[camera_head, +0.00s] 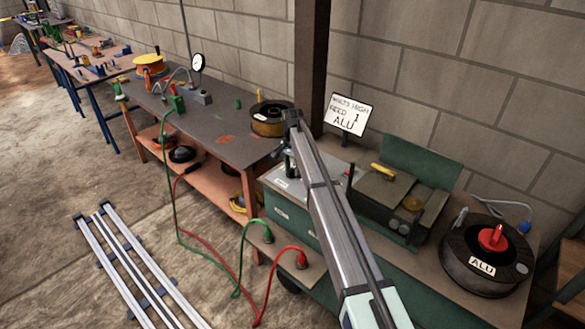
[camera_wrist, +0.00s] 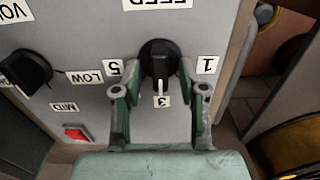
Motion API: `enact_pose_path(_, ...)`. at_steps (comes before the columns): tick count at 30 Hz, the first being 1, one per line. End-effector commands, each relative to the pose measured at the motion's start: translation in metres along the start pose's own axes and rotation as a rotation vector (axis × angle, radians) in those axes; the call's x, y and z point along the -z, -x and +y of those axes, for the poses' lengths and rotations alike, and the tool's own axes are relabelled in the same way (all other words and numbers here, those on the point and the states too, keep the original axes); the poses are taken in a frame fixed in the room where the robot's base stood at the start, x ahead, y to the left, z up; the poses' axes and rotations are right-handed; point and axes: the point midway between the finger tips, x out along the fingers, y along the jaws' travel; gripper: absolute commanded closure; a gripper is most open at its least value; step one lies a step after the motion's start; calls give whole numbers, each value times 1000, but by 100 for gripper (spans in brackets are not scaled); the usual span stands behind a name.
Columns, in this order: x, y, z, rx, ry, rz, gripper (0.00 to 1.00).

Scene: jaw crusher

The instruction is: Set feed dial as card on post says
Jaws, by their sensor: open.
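The card (camera_head: 348,114) by the dark post (camera_head: 311,65) reads "VOLTS HIGH", "FEED 1", "ALU". In the wrist view, which is upside down, the black feed dial (camera_wrist: 158,55) sits on a grey panel under the FEED label (camera_wrist: 157,4). Labels 5 (camera_wrist: 114,68), 3 (camera_wrist: 162,101) and 1 (camera_wrist: 207,65) surround it. Its white pointer points at 3. My gripper (camera_wrist: 159,76) is open, with one finger on each side of the dial; I cannot tell whether they touch it. In the head view, my arm hides the dial.
A second black dial (camera_wrist: 27,69) with LOW (camera_wrist: 83,77) and MID (camera_wrist: 64,107) labels is left of the feed dial. A red switch (camera_wrist: 76,133) is close to my left finger. A spool marked ALU (camera_head: 487,253) stands at right. Red and green cables (camera_head: 222,262) hang at the front.

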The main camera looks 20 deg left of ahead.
Motion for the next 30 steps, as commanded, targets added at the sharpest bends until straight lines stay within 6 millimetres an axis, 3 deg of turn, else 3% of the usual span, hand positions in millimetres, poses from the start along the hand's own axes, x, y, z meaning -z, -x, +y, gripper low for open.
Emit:
enact_pose_path(2, 0, 0, 0, 0, 0, 0, 58)
enact_pose_path(3, 0, 0, 0, 0, 0, 0, 65)
enact_pose_path(6, 0, 0, 0, 0, 0, 0, 100)
enact_pose_path(20, 0, 0, 0, -1, 39, 0, 100)
enact_pose_path(30, 0, 0, -1, -1, 249, 0, 100)
